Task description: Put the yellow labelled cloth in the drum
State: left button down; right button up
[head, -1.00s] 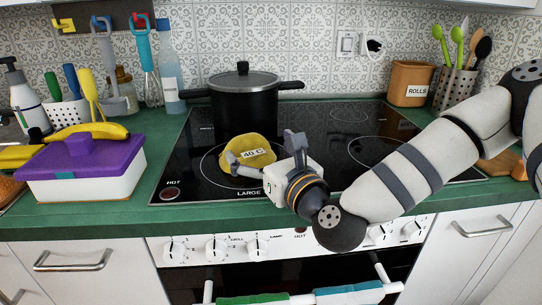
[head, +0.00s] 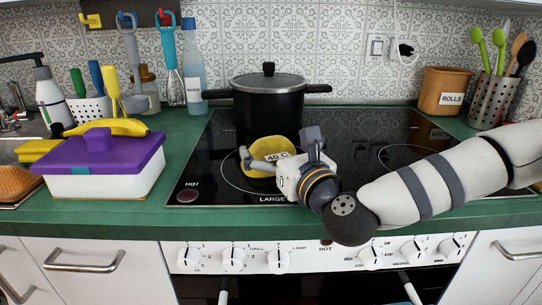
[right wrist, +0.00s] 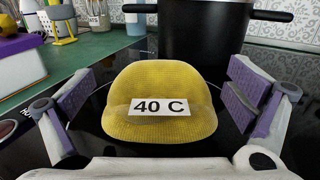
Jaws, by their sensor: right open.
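The yellow cloth (head: 272,151) sits as a rounded lump on the black glass hob, at the front left ring. Its white label reading "40 C" faces me in the right wrist view (right wrist: 160,90). My right gripper (head: 283,152) is open, with one finger on each side of the cloth. In the right wrist view the purple finger pads (right wrist: 160,102) stand apart from the cloth, with gaps on both sides. My left gripper is not in view. No drum shows in these frames.
A black lidded pot (head: 268,100) stands just behind the cloth. A white box with a purple lid (head: 104,165) and a banana on it stands left on the green counter (head: 190,140). A rolls canister (head: 446,90) and a utensil holder (head: 495,102) stand at the back right.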

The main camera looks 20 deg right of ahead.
jog(key=w, duration=0.3)
jog(key=shift+a, duration=0.2)
jog(key=shift+s, duration=0.1)
jog(key=c, duration=1.4)
